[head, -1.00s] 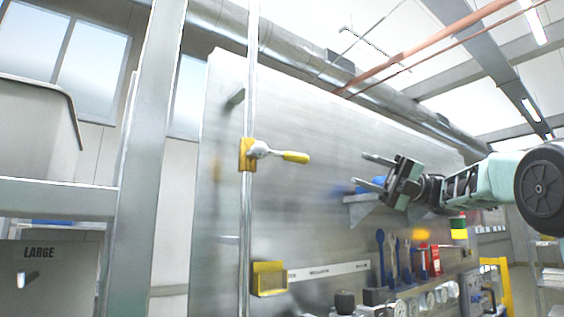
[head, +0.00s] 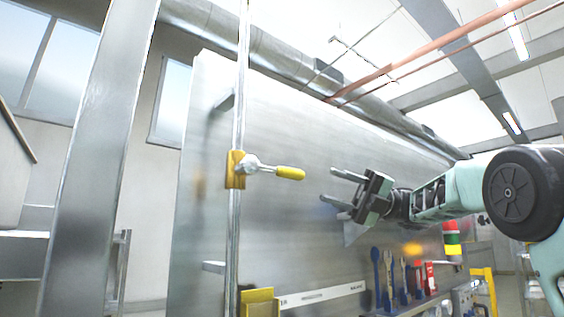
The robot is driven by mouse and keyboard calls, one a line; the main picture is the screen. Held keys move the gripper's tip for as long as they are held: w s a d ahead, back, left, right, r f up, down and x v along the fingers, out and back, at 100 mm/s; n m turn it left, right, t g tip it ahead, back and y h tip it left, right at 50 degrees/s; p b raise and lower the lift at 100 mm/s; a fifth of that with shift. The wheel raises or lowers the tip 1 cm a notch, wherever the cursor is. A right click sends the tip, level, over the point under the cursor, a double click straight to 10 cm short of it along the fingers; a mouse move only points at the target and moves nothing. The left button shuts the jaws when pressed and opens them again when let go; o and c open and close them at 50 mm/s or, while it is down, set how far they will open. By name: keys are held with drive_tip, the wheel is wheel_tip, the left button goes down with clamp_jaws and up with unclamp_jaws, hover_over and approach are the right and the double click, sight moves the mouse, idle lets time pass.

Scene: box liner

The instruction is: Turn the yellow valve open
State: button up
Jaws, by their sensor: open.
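The yellow valve shows in the head view as a yellow handle (head: 290,173) on a silver valve body (head: 249,163), fixed to a vertical metal pipe (head: 238,110) by a yellow bracket (head: 235,170). The handle points right, roughly level and across the pipe. My gripper (head: 333,186) is to the right of the handle's end, apart from it and slightly lower in the picture. Its two fingers point left toward the valve. They are spread apart with nothing between them.
A large metal panel (head: 290,235) stands behind the pipe. A yellow holder (head: 258,303) sits low beside the pipe. Several tools (head: 390,275) stand on a shelf at lower right. A metal post (head: 95,160) rises at left. Overhead are ducts and copper pipes (head: 430,52).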

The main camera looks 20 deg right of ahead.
sight(282, 171)
drive_tip(key=p+x, duration=0.4)
drive_tip(key=x, duration=0.7)
drive_tip(key=shift+r+p, duration=0.2)
drive_tip(key=shift+p, duration=0.15)
drive_tip(key=shift+a, duration=0.65)
clamp_jaws()
